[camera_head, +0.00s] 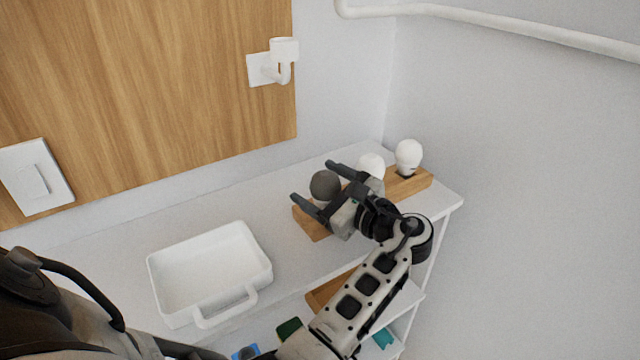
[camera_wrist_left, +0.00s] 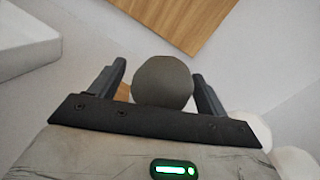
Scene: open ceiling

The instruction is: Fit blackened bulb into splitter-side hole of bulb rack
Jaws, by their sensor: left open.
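The blackened bulb (camera_head: 324,185) is a dark grey globe at the left end of the wooden bulb rack (camera_head: 310,223). My left gripper (camera_head: 315,181) is open, with one finger on each side of this bulb. The left wrist view also shows the dark globe (camera_wrist_left: 163,82) between the spread fingers (camera_wrist_left: 158,85), with a visible gap at the right finger. The bulb's base and the hole under it are hidden, so I cannot tell how deep it sits. Two white bulbs stand farther right on the rack, one in the middle (camera_head: 370,165) and one at the right end (camera_head: 408,155). My right gripper is not in view.
A white tray with a handle (camera_head: 205,318) stands left of the rack on the white shelf top (camera_head: 270,212). A white lamp holder (camera_head: 284,50) and a switch plate (camera_head: 35,175) are on the wooden wall panel. Lower shelves hold small items. The grey wall is close on the right.

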